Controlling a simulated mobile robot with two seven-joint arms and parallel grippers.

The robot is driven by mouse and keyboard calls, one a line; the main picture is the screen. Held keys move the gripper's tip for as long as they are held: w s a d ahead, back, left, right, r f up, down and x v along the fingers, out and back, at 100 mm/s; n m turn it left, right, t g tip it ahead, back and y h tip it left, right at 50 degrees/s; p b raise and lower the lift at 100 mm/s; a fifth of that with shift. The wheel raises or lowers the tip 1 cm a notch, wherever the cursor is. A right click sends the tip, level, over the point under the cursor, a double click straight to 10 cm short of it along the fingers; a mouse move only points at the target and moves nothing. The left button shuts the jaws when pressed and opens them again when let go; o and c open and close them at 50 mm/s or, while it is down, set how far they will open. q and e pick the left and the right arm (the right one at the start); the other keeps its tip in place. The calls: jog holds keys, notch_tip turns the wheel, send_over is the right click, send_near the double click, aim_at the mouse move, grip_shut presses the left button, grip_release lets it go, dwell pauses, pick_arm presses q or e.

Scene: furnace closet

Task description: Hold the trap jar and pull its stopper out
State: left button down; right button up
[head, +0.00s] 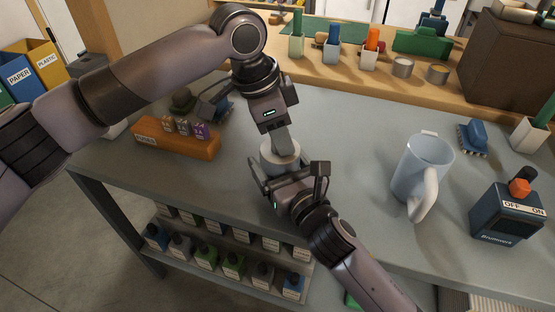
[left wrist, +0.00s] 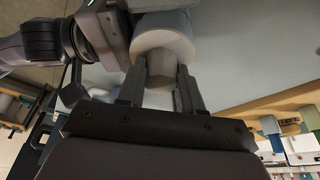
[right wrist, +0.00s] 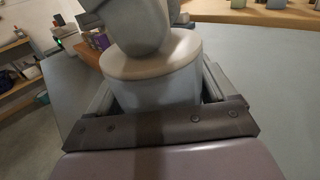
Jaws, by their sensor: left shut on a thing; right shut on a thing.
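The trap jar (head: 268,156), a pale grey round pot, is at the middle of the grey bench. It also shows in the left wrist view (left wrist: 165,32) and fills the middle of the right wrist view (right wrist: 158,88). My right gripper (head: 285,178) is shut around the jar's body, a finger on each side. My left gripper (head: 281,135) comes down from above and is shut on the stopper, a grey block between its fingers (left wrist: 160,68) at the jar's top. In the head view the left fingers mostly hide the stopper. I cannot tell whether it is still seated.
An orange holder (head: 172,140) with small labelled blocks stands left of the jar. A pale blue mug (head: 424,168) and a dark switch box (head: 505,212) stand to the right. Bottles fill the shelf (head: 230,258) below. Bench space between jar and mug is clear.

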pick_arm(q)
jog(key=shift+a+f, duration=0.15)
jog(key=shift+f, duration=0.05)
pick_arm(e)
jog(key=shift+r, duration=0.1)
pick_arm(q)
jog(key=shift+w+r, duration=0.1)
jog(key=shift+r, duration=1.5)
jog(key=shift+r, duration=2.5)
jog(key=s, duration=1.4)
pick_arm(e)
jog(key=o, duration=1)
